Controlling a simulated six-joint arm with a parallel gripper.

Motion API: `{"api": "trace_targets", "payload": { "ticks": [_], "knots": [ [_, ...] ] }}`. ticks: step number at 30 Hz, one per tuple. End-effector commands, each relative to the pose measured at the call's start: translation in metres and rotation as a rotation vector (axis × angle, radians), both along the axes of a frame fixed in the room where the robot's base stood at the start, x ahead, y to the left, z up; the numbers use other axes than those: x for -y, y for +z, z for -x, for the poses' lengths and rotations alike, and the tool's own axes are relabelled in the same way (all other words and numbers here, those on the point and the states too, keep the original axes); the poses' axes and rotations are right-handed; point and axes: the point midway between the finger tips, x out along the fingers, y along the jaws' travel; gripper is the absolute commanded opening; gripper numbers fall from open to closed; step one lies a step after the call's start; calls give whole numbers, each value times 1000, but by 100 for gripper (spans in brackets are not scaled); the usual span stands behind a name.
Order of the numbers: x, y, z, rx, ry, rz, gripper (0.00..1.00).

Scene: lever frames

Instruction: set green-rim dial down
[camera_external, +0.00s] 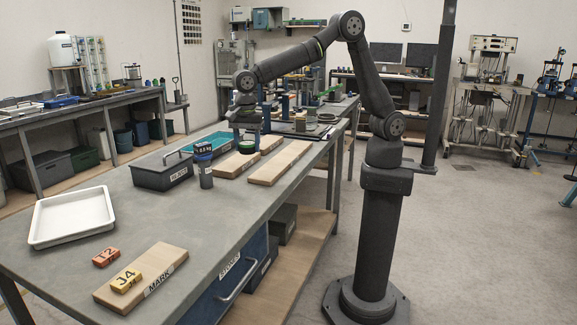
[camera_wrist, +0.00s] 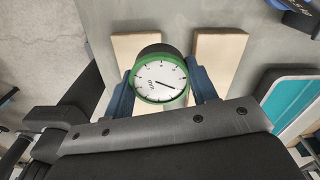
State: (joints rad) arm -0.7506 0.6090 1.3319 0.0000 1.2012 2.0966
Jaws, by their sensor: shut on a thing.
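The green-rim dial (camera_wrist: 160,78) has a white face with black marks and a needle. In the wrist view it sits between the two blue fingers of my gripper (camera_wrist: 163,92), which is shut on it. In the external view the dial (camera_external: 247,148) shows as a small green and dark round at my gripper (camera_external: 247,136), over the far part of the workbench (camera_external: 140,205). It is close above or at a pale wooden board (camera_external: 230,167); I cannot tell whether it touches. The wrist view shows two boards, left (camera_wrist: 130,48) and right (camera_wrist: 222,55), behind the dial with bare bench between.
Another long board (camera_external: 285,163) lies to the right.

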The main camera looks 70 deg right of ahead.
Motion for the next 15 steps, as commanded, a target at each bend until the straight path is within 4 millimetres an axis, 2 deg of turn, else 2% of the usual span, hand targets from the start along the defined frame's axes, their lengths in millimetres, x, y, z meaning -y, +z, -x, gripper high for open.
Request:
{"api": "trace_targets", "payload": {
  "ticks": [5, 8, 15],
  "knots": [
    [23, -2, -19, 0, 58, 0, 28],
    [49, -5, -39, 0, 131, 0, 28],
    [129, -13, -86, 0, 350, 0, 28]
  ]
}}
